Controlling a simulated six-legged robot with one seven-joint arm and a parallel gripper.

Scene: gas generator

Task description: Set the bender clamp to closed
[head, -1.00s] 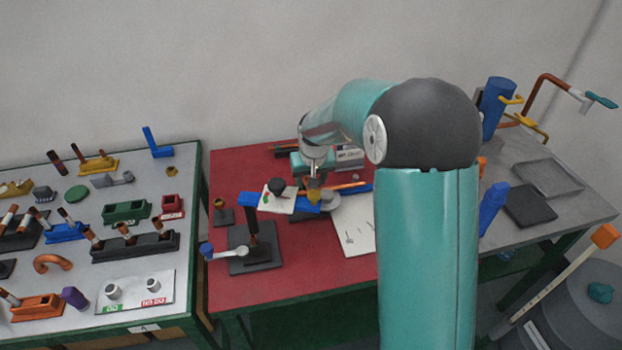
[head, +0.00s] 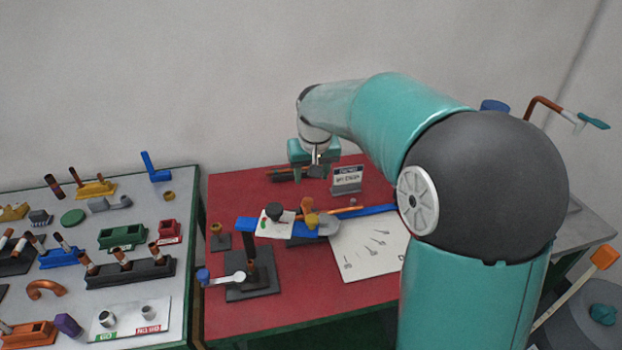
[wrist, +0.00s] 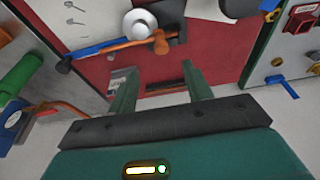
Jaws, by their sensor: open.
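The bender (head: 326,226) stands on the red table, with a round grey disc, a blue handle (head: 380,210) and an orange bar (head: 345,211). An orange-brown piece at its middle (head: 311,219) looks like the clamp; I cannot tell its setting. In the wrist view the bender's disc (wrist: 140,23) is at the top centre, with the orange bar (wrist: 120,45) beside the blue handle. My teal gripper (head: 314,155) is behind and above the bender, apart from it. In the wrist view its two fingers (wrist: 159,68) are spread with nothing between them.
A black stand with a blue-topped post (head: 250,262) stands left of the bender. A white sheet (head: 370,247) lies to its right. A small sign (head: 347,179) stands behind. The left table (head: 185,200) holds several fittings. Red tabletop is clear at the front.

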